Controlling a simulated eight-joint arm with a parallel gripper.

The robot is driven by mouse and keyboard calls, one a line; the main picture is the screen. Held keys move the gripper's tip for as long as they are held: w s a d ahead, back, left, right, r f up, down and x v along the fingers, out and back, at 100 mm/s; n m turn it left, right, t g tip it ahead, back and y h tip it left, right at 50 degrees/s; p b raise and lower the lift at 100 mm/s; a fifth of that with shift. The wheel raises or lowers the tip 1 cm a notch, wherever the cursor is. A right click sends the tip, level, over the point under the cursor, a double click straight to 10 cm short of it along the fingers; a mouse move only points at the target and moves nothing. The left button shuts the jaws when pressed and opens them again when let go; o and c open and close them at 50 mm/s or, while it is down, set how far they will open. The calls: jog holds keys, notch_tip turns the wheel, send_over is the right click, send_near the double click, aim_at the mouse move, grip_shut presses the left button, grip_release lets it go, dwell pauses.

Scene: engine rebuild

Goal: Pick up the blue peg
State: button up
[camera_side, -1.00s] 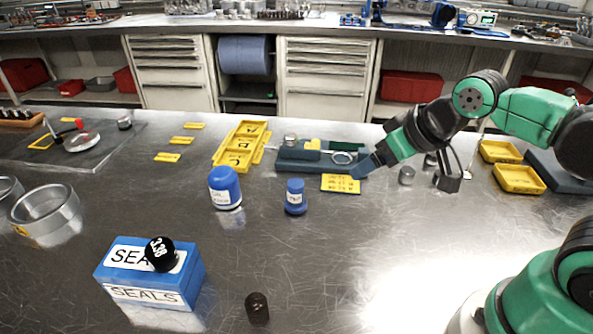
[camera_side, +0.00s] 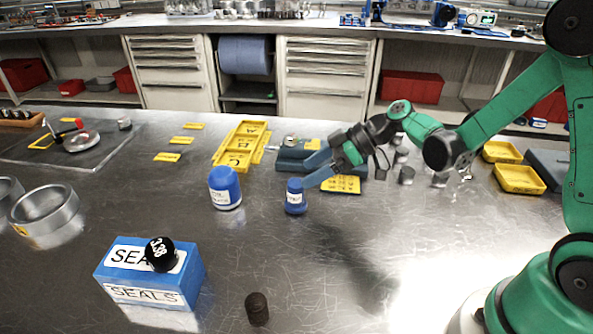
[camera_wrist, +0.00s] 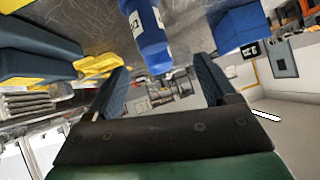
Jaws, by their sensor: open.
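The blue peg (camera_side: 295,198) stands upright on the steel table, with a wider collar near its base and a white label. In the wrist view the blue peg (camera_wrist: 148,35) shows upside down, ahead of and between the two fingers. My gripper (camera_side: 308,182) is open, its blue fingers reaching down to the left, right beside the peg's upper part. In the wrist view my gripper (camera_wrist: 162,68) shows a wide gap between its fingers. I cannot tell whether a finger touches the peg.
A larger blue-capped bottle (camera_side: 224,188) stands left of the peg. A blue seals box (camera_side: 180,281) with a black cap (camera_side: 160,254) on it is front left, and a dark cylinder (camera_side: 257,308) is in front. A yellow plate (camera_side: 345,186) and yellow tray (camera_side: 241,146) lie behind.

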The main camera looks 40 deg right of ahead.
aim_at(287, 203)
jog(key=shift+w+d+f+n+y, duration=0.15)
jog(key=shift+w+f+n+y, duration=0.15)
jog(key=shift+f+n+y, duration=0.3)
jog(key=shift+f+n+t+y, duration=0.4)
jog(key=shift+f+n+y, duration=0.3)
jog(key=shift+f+n, duration=0.2)
jog(key=shift+x, duration=2.75)
jog(key=shift+s, duration=0.1)
grip_shut()
